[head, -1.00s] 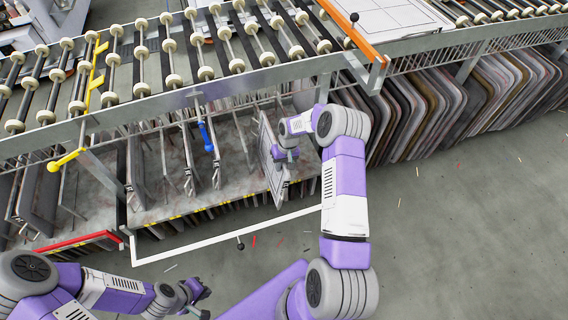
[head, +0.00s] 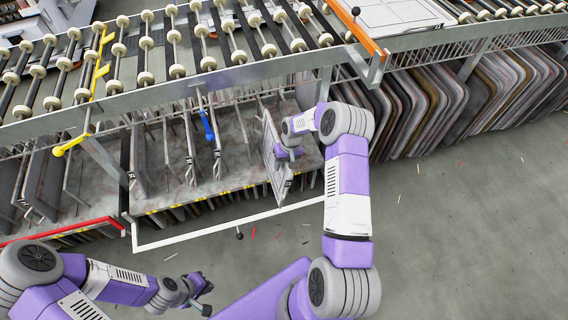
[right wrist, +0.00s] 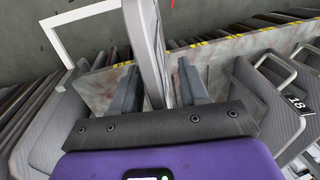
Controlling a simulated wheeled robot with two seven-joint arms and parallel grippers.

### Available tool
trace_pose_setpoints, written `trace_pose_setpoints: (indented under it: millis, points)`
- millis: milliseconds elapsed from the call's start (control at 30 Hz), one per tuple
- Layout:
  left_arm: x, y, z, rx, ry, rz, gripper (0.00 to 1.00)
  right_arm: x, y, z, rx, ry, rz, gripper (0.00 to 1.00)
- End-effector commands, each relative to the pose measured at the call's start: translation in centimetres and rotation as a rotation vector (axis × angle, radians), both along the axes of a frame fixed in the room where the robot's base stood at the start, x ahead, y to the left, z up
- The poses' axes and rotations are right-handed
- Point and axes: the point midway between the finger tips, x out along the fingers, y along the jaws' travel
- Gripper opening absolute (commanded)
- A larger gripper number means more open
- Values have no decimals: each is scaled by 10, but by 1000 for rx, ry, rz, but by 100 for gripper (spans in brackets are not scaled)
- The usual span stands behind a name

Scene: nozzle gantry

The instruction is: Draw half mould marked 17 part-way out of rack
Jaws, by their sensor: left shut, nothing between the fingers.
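A grey half mould (head: 274,157) stands upright in the rack (head: 230,185), its lower front corner sticking out past the shelf's front edge. No number can be read on it. A neighbouring half mould with a handle and a tag reading 18 (right wrist: 297,103) stands to the right there. My left gripper (head: 204,298) is shut and empty, low over the floor.
A roller conveyor (head: 200,50) runs above the rack. A blue lever (head: 207,125) and a yellow lever (head: 68,146) hang from its front. A white bar frame (head: 190,235) juts out before the shelf. Many plates (head: 450,105) stand at right.

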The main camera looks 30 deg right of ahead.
Motion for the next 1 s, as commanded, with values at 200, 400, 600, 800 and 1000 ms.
trace_pose_setpoints:
  millis: [200, 400, 600, 800, 1000]
  points:
    - [0, 0, 0, 0, 0, 0, 0, 1, 0, 0, -1, -2, 0, 45]
    - [0, 0, 6, 0, 0, 0, 0, 1, -3, 16, -1, -5, -1, 45]
    - [0, 0, 18, 0, 0, 0, 0, -1, -9, 51, -2, -4, -1, 45]
    - [0, 0, 24, 0, 0, 0, 0, -3, -13, 72, -1, -2, 0, 45]
    - [0, 0, 24, 0, 0, 0, 0, -4, -13, 75, 0, 0, 0, 45]
